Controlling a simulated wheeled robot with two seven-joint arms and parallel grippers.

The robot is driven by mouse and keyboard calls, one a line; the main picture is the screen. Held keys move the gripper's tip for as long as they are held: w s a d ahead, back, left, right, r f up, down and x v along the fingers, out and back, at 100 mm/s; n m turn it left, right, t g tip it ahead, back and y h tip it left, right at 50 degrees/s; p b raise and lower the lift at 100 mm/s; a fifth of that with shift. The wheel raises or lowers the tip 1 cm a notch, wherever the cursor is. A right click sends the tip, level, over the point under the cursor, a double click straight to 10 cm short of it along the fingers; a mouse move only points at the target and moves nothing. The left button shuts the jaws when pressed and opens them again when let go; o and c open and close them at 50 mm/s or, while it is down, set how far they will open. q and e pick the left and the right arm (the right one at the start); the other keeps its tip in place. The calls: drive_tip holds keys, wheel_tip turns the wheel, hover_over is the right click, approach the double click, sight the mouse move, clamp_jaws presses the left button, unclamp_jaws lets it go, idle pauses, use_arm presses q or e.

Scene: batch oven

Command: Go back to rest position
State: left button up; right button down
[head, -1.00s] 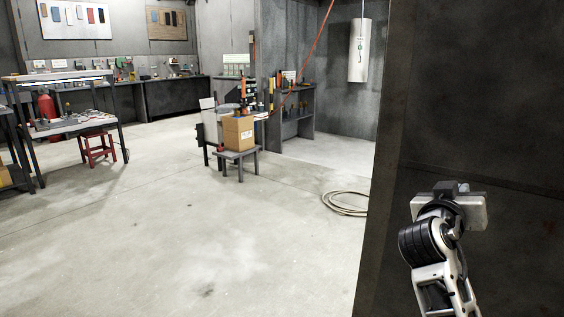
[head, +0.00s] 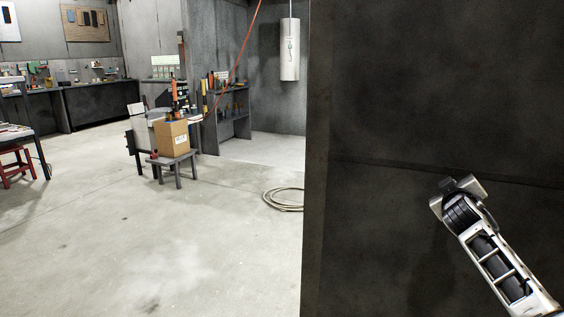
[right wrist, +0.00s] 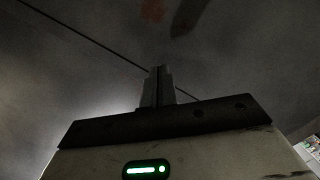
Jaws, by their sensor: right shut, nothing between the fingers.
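My right arm comes in from the lower right in the head view and reaches up in front of a dark wall panel (head: 400,100). A green light glows on the gripper body. My left gripper is in neither view.
The dark wall panel fills the right side, close to my right arm. Open concrete floor (head: 150,240) lies left of it. A coiled hose (head: 284,207) lies by the panel's edge. A cardboard box (head: 172,138) stands on a small grey table (head: 178,163). A white cylinder (head: 290,50) hangs behind.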

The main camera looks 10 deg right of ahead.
sight(415, 174)
drive_tip(key=w+a+t+y, duration=0.1)
drive_tip(key=a, duration=0.1)
drive_tip(key=w+a+n+t+y, duration=0.1)
drive_tip(key=a+y, duration=0.1)
drive_tip(key=w+a+t+y, duration=0.1)
drive_tip(key=a+y, duration=0.1)
drive_tip(key=shift+w+a+r, duration=0.1)
drive_tip(key=shift+w+r, duration=0.1)
drive_tip(key=shift+r, duration=0.1)
drive_tip(key=s+a+f+n+g+y, duration=0.1)
drive_tip(key=s+a+f+y, duration=0.3)
drive_tip(key=a+f, duration=0.6)
drive_tip(key=s+a+f+n+g+y, duration=0.1)
drive_tip(key=s+a+f+y, duration=0.1)
drive_tip(key=s+a+f, duration=0.65)
drive_tip(key=s+a+f+m+g+y+p, duration=0.1)
drive_tip(key=s+a+f, duration=0.2)
drive_tip(key=s+a, duration=0.6)
drive_tip(key=s+a+f+m+g+y, duration=0.1)
drive_tip(key=s+a+f, duration=0.3)
drive_tip(key=s+a, duration=0.5)
drive_tip(key=shift+s+f+g+y+p, duration=0.35)
drive_tip(key=shift+s+g+y, duration=0.25)
drive_tip(key=shift+s, duration=1.2)
